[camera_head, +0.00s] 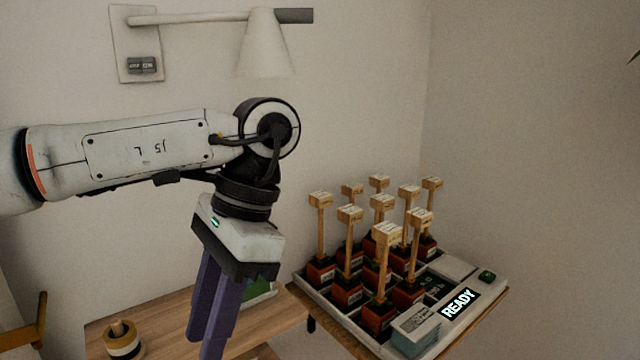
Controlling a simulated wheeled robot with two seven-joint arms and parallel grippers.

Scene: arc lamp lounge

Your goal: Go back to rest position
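My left arm (150,145) comes in from the left and bends down at the wrist. Its gripper (209,338) has purple fingers pointing down, in front of a wooden surface (160,312). One finger overlaps the other from this angle, so I cannot tell whether they are apart; no held object shows. My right gripper is not in view.
A tray with a READY display (459,304) stands right of the gripper, holding several dark red blocks with upright wooden handles (348,230). A round black-and-yellow object (123,343) sits at lower left. A white wall lamp (265,45) hangs above the arm.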

